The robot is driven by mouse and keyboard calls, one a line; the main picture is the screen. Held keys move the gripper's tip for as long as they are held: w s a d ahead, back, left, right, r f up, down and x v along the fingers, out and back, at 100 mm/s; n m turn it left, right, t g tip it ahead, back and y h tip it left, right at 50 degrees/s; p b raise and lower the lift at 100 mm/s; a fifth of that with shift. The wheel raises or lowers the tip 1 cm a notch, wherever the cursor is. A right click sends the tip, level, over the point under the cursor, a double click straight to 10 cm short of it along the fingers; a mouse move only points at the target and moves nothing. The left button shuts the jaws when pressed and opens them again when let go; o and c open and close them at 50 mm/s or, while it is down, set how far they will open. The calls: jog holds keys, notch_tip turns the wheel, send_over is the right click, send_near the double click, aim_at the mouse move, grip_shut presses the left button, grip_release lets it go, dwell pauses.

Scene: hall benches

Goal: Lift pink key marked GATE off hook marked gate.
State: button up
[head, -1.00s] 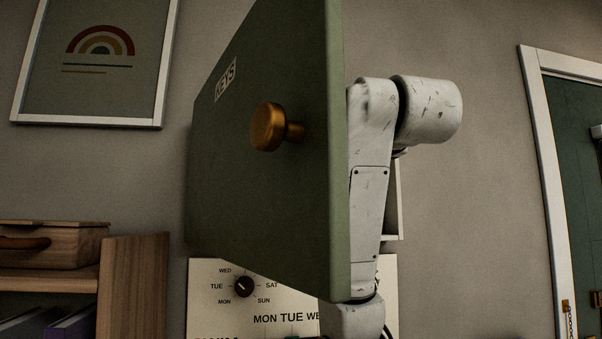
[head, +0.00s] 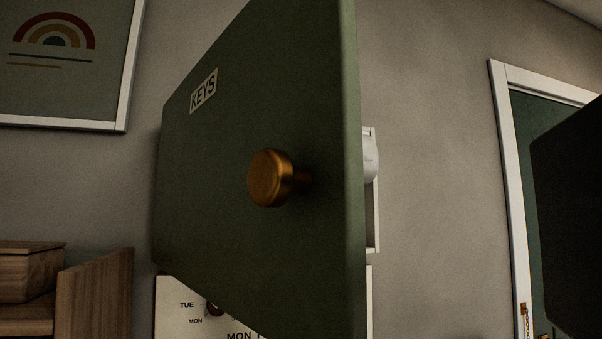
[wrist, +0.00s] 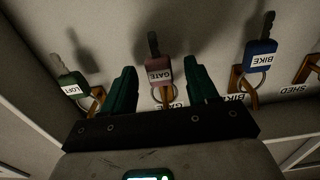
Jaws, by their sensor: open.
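In the wrist view, the pink key marked GATE (wrist: 158,70) hangs by a ring on a wooden hook (wrist: 171,87), with a partly hidden GATE label beside it. My gripper (wrist: 161,66) is open, with one green finger on each side of the pink key. Gaps show between the fingers and the key. I cannot tell whether the key lies fully between the fingertips in depth. In the head view, the open green cabinet door marked KEYS (head: 215,190) hides my gripper, the keys and the hooks.
A green key marked LOFT (wrist: 72,83) hangs left of my gripper and a blue key marked BIKE (wrist: 260,56) hangs right. A SHED hook (wrist: 307,68) is at the far right. The door's brass knob (head: 271,178) sticks out towards the head camera.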

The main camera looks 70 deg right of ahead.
jog(key=shift+x, duration=0.9)
jog(key=c, duration=1)
jog(key=shift+r, duration=0.25)
jog(key=shift+r, duration=0.6)
jog(key=shift+a+f, duration=0.1)
